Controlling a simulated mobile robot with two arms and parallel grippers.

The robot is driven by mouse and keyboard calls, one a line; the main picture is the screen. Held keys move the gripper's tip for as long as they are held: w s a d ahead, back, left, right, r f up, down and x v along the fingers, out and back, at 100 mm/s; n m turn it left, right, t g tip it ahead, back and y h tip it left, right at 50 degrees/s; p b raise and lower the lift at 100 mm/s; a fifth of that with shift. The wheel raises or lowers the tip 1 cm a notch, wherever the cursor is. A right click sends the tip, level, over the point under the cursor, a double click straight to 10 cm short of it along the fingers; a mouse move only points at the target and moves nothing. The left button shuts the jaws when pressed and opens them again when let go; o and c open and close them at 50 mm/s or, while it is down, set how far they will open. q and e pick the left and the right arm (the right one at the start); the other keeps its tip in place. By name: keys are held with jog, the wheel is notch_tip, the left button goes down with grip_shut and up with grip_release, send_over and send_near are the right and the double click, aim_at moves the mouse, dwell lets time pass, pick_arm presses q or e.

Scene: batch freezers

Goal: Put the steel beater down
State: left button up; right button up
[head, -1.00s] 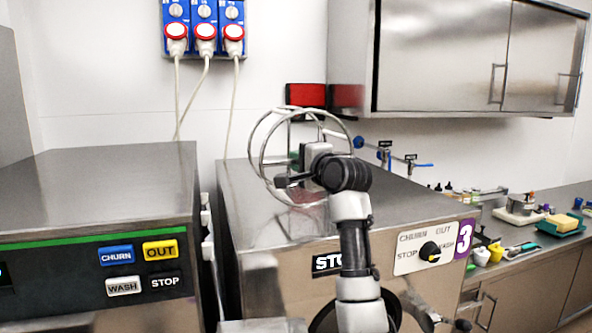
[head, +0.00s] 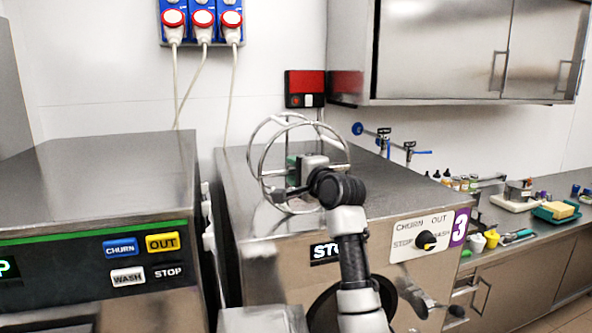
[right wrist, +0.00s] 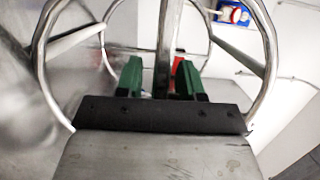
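The steel beater (head: 264,160), a cage of round wire loops, is at the top of the middle freezer (head: 235,185). My right gripper (head: 303,170) is at the beater. In the right wrist view its green fingers (right wrist: 162,80) sit on both sides of the beater's upright steel bar (right wrist: 170,40), with the loops curving around them. The gripper appears shut on this bar. The beater's lowest loop is close over the steel top; I cannot tell whether it touches. My left gripper is not in view.
Another freezer (head: 110,160) stands to the left, across a narrow gap. Blue taps (head: 385,140) and a red-black wall box (head: 305,88) are behind. A steel cabinet (head: 440,50) hangs at upper right. A counter with small items (head: 545,220) is at right. The freezer top behind the beater looks bare.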

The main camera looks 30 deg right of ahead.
jog(key=shift+r, duration=0.25)
jog(key=s+b, duration=0.6)
jog(key=s, duration=0.6)
jog(key=shift+f, duration=0.15)
